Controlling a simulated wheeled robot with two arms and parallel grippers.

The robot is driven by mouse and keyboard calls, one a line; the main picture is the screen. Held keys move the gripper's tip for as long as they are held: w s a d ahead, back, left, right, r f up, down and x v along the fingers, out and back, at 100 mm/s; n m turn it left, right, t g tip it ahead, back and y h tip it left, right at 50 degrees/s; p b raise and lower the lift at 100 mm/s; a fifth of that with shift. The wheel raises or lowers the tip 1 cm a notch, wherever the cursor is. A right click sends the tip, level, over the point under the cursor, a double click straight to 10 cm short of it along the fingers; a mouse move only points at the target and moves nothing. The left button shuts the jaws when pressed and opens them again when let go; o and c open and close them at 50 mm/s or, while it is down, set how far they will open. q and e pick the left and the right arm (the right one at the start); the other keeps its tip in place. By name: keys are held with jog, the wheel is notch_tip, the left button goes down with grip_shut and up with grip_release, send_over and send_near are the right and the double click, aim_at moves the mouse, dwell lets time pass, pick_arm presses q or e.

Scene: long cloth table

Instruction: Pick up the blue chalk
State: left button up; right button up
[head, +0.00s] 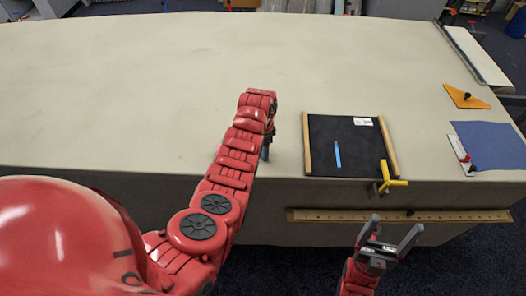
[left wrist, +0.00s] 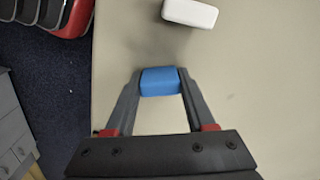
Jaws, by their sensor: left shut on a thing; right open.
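The blue chalk (left wrist: 160,82) is a short blue block between the fingertips of my left gripper (left wrist: 160,90) in the left wrist view. The fingers are shut on it from both sides. I cannot tell whether it touches the table or hangs just above it. In the head view my left gripper (head: 266,150) shows only partly beyond my arm, near the front edge of the table, and the chalk is hidden there. My right gripper (head: 391,238) is open and empty, low in front of the table edge.
A white block (left wrist: 190,13) lies near the chalk. A black board (head: 322,135) with wooden sides and a blue strip (head: 337,154) lies right of my left gripper. A yellow clamp (head: 390,180), a blue sheet (head: 490,145) and an orange triangle (head: 464,97) are further right. The table's left is clear.

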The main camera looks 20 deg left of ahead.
pick_arm(q)
grip_shut()
jog(key=shift+r, duration=0.15)
jog(key=shift+w+r+b, duration=0.1)
jog(key=shift+r+b, duration=0.35)
jog(key=shift+b, duration=0.2)
jog(key=shift+r+b, duration=0.5)
jog(key=shift+b, duration=0.15)
jog(key=shift+s+r+p, duration=0.3)
jog(key=shift+s+r, duration=0.1)
jog(key=shift+r, duration=0.4)
jog(key=s+p, duration=0.3)
jog(key=s+r+p, duration=0.1)
jog(key=s, duration=0.1)
jog(key=shift+a+r+p, duration=0.1)
jog(key=shift+a+p, duration=0.15)
jog(key=shift+p, duration=0.15)
jog(key=s+p, duration=0.3)
jog(key=s, duration=0.7)
jog(key=shift+s+a, duration=0.2)
jog(key=shift+a, duration=0.15)
